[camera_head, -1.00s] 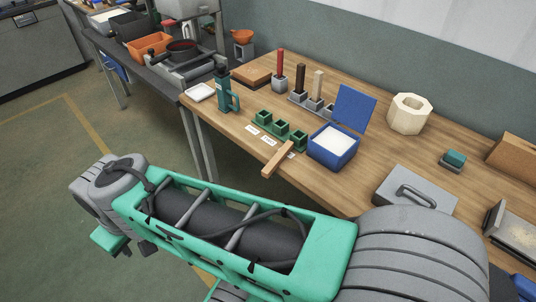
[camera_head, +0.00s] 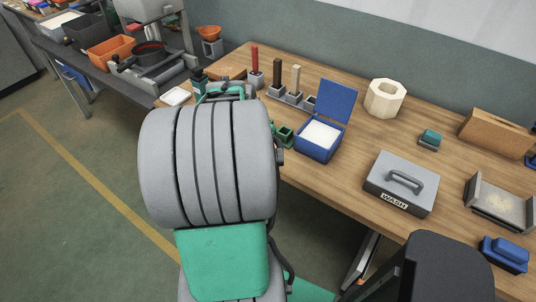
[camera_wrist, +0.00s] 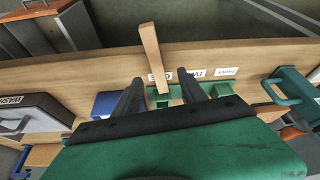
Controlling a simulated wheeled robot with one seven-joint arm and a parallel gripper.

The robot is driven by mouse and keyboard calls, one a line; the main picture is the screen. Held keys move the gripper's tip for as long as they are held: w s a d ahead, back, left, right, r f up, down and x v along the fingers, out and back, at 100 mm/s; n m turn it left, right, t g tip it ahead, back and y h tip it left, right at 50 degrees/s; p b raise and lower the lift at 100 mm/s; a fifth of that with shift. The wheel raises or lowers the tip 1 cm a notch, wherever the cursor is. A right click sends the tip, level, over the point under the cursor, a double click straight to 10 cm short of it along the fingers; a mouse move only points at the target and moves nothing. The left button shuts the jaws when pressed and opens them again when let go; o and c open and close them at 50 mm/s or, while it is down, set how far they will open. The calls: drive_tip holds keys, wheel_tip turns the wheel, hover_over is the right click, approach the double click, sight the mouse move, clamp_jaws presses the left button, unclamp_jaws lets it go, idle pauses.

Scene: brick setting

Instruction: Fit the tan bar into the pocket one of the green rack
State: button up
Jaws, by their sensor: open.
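The tan bar (camera_wrist: 152,55) shows in the wrist view as a plain wooden stick reaching over the table's front edge. I cannot tell the height gap. The green rack (camera_wrist: 222,89) is partly hidden by the fingers. In the head view one end of the rack (camera_head: 285,135) shows beside my arm, which hides the tan bar and my gripper.
A blue box (camera_head: 318,150) with a raised lid stands beside the rack. Behind are a grey rack (camera_head: 291,99) with dark and tan upright bars, and a red bar (camera_head: 255,60) in its holder. A green handled object (camera_wrist: 291,88) and a grey WASH case (camera_head: 401,185) flank the area.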

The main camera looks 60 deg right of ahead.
drive_tip(key=x, duration=0.2)
drive_tip(key=p+x, duration=0.1)
drive_tip(key=x, duration=0.5)
drive_tip(key=shift+s+d+r, duration=0.1)
drive_tip(key=shift+s+d, duration=0.05)
drive_tip(key=shift+s, duration=0.2)
clamp_jaws()
